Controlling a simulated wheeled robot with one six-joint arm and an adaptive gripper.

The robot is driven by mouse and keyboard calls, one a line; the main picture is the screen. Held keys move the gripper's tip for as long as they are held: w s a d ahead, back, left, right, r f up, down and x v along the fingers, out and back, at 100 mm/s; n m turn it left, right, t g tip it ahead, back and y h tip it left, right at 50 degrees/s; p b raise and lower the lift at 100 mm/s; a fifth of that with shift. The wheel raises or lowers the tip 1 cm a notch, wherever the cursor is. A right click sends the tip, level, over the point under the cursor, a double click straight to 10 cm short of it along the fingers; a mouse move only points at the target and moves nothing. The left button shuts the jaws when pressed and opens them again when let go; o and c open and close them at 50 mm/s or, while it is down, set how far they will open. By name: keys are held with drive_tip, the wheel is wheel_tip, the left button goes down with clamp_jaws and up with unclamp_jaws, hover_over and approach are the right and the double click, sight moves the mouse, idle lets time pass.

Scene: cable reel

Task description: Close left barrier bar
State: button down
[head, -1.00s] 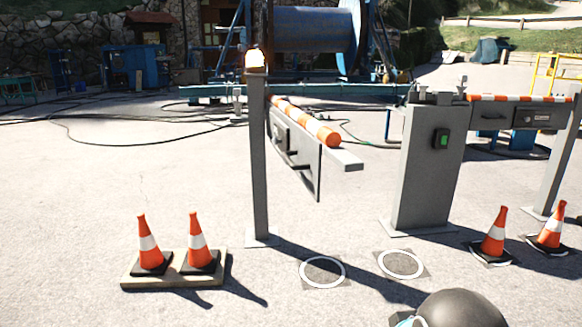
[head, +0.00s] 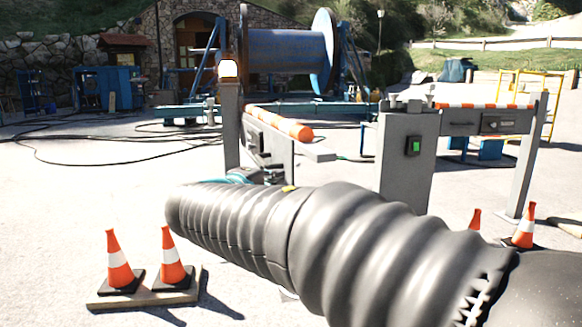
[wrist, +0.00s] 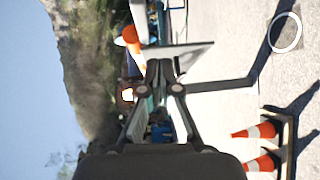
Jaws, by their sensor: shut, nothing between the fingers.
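The left barrier bar (head: 278,122), orange and white on a grey panel, is hinged at the left post (head: 230,125). It stands swung out toward me, apart from the grey middle pillar (head: 405,160). In the wrist view, turned on its side, the bar's orange and white end (wrist: 134,36) and grey end plate (wrist: 190,55) lie just beyond my gripper (wrist: 160,68). My gripper is shut and empty, its tips close to the panel; I cannot tell whether they touch. In the head view my arm hides the panel's lower part and most of the gripper.
The right barrier bar (head: 490,106) spans from the pillar to the right post (head: 522,155). Two cones stand on a board (head: 145,297) at left front, and more cones (head: 525,227) at right. An amber lamp (head: 228,69) tops the left post. Cables lie on the ground behind.

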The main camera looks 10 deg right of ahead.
drive_tip(key=w+a+r+t, duration=0.1)
drive_tip(key=a, duration=0.1)
approach(305, 154)
drive_tip(key=w, duration=0.4)
drive_tip(key=shift+w+d+n+p, duration=0.15)
drive_tip(key=shift+w+d, duration=0.05)
drive_tip(key=shift+d, duration=0.4)
drive_tip(key=shift+w+d+n+p, duration=0.15)
drive_tip(key=shift+w+d, duration=0.05)
drive_tip(key=shift+d, duration=0.45)
drive_tip(key=shift+w+d+f, duration=0.1)
drive_tip(key=shift+d, duration=0.5)
